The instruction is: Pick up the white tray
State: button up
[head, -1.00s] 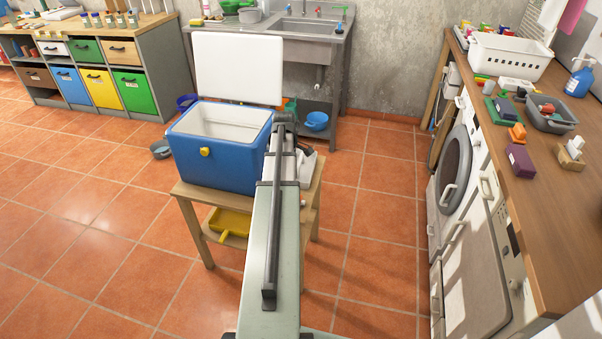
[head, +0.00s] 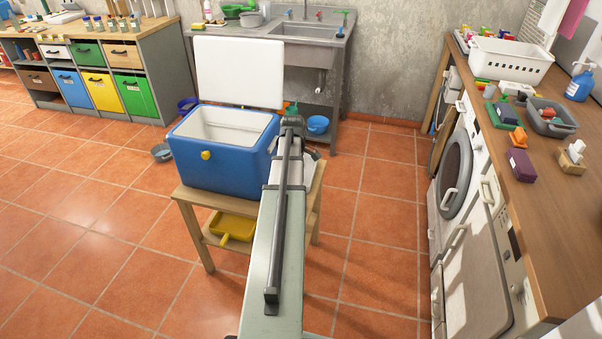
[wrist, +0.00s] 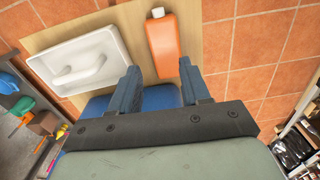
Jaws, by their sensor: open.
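In the wrist view a white rectangular tray-like piece (wrist: 108,42) with a raised bar on it lies on a pale wooden top, left of my fingers. My gripper (wrist: 160,72) is open, its two dark blue-grey fingers apart. Nothing is held between them.
An orange bottle (wrist: 162,47) with a white cap lies just beyond the fingertips. A blue cooler (head: 222,168) with its white lid (head: 240,72) open stands on the wooden stand (head: 190,197). A yellow dustpan-like item (head: 232,228) is on the lower shelf. Floor is clear to the right.

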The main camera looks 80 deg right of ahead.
jog(key=s+d+m, duration=0.2)
jog(key=s+d, duration=0.4)
jog(key=d, duration=0.2)
jog(key=w+d+m+t+h, duration=0.3)
jog(key=d+m, duration=0.5)
jog(key=m, duration=0.7)
jog(key=shift+m+y, duration=0.3)
jog(key=shift+y, duration=0.4)
jog(key=x, duration=0.2)
jog(key=w+x, duration=0.1)
jog(key=x, duration=0.5)
jog(key=shift+w+d+r, duration=0.2)
jog(key=shift+w+d, duration=0.05)
jog(key=shift+w, duration=0.1)
jog(key=shift+w+x, duration=0.15)
jog(key=shift+x, duration=1.2)
jog(key=shift+w+x, duration=0.15)
jog(key=shift+x, duration=1.2)
jog(key=shift+d+r, duration=0.1)
jog(key=shift+c, duration=0.2)
grip_shut()
